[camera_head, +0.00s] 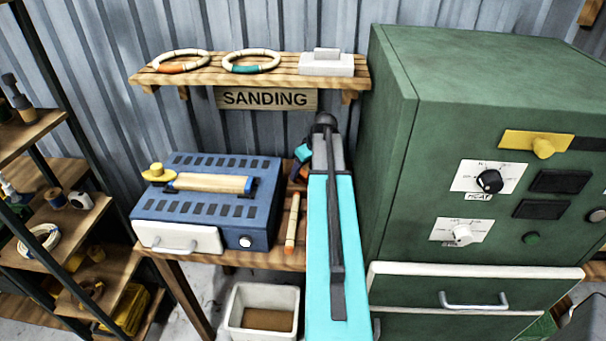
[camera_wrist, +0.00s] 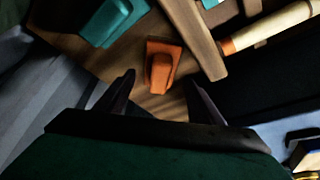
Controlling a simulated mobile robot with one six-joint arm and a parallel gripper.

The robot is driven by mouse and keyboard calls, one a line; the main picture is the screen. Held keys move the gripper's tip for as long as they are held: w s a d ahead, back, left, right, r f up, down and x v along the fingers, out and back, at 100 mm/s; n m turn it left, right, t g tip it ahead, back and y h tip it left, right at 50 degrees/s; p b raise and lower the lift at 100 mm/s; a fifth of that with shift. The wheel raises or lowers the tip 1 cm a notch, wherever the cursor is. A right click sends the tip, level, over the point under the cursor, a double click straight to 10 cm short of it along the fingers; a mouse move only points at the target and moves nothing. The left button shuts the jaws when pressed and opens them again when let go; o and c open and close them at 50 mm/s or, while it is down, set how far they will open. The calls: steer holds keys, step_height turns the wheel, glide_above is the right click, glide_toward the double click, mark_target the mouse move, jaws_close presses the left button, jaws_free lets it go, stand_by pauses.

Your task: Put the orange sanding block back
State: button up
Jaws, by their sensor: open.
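The orange sanding block (camera_wrist: 163,66) lies on the wooden table in the wrist view, just beyond and between my fingertips. My gripper (camera_wrist: 159,79) is open and empty, with one dark finger to each side of the block's near end. I cannot tell the height of the fingers above the table. In the head view my arm hides the gripper and most of the area around the blocks.
A wooden strip (camera_wrist: 195,38) lies right of the orange block, with a pale orange-banded rod (camera_wrist: 270,28) beyond it. A blue machine (camera_head: 215,197) stands left on the table, a green cabinet (camera_head: 400,150) right. A shelf (camera_head: 180,78) marked SANDING hangs above; a white bin (camera_head: 262,335) stands below.

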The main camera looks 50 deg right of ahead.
steer(key=shift+b+v, duration=0.7)
steer(key=shift+v, duration=1.95)
